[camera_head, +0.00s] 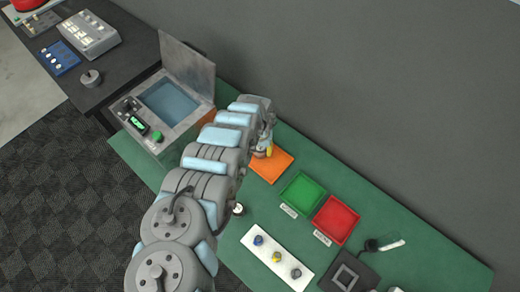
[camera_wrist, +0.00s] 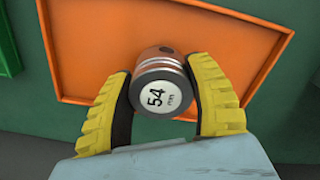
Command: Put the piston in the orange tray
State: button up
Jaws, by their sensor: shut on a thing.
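The piston is hardly visible there.
A green tray (camera_head: 302,193) and a red tray (camera_head: 336,220) stand right of the orange tray. A machine with an open lid (camera_head: 187,68) is at the left. A white strip with several knobs (camera_head: 262,257) lies nearer the front. The wall runs behind the bench.

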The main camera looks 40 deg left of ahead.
aim_at(260, 148)
jog(key=shift+f, duration=0.1)
jog(key=o, duration=1.2)
jog(key=shift+c, duration=0.2)
jog(key=shift+r, duration=5)
jog(key=shift+w+r, duration=0.1)
jog(key=shift+r, duration=0.95)
jog(key=shift+r, duration=0.1)
